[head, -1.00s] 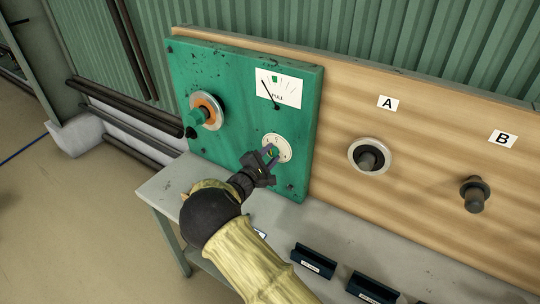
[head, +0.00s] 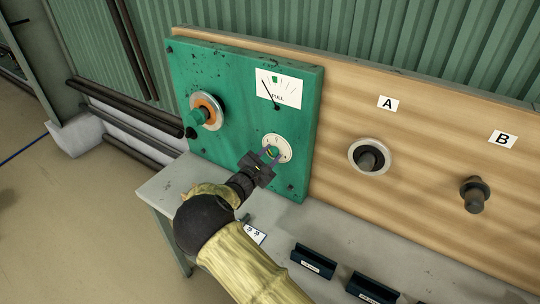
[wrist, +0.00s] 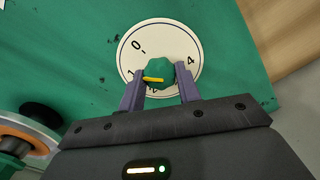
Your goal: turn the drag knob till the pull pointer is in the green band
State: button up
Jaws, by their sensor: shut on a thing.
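The green drag knob (wrist: 160,71) sits on a white numbered dial (wrist: 185,48) low on the green panel (head: 228,130). In the wrist view its yellow mark points left, near the 1; the 0 and the 4 also show, and the dial's lower part is hidden. My gripper (wrist: 160,88) is shut on the knob, one purple finger on each side; it also shows in the head view (head: 269,155). The PULL gauge (head: 279,88) is above the dial. Its dark pointer (head: 269,92) leans left, left of the small green band (head: 275,79).
An orange-ringed spool (head: 206,111) projects from the panel's left side. A wooden board (head: 430,150) to the right bears fittings under labels A (head: 388,103) and B (head: 503,139). Dark blue holders (head: 313,261) and a white card (head: 255,233) lie on the grey bench (head: 160,190) below.

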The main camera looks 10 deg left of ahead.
jog(key=n+p, duration=0.1)
jog(key=n, duration=0.4)
jog(key=shift+r+n+p, duration=0.1)
jog(key=shift+n+p, duration=0.2)
jog(key=n+p, duration=0.1)
jog(key=n, duration=0.3)
jog(key=shift+n+p, duration=0.3)
jog(key=shift+n, duration=0.1)
jog(key=shift+a, duration=0.1)
jog(key=o, duration=1)
jog(key=shift+c, duration=0.2)
jog(key=b+v, duration=0.3)
jog(key=v, duration=1.4)
jog(key=shift+s+b, duration=0.2)
jog(key=shift+b, duration=0.15)
jog(key=shift+w, duration=0.1)
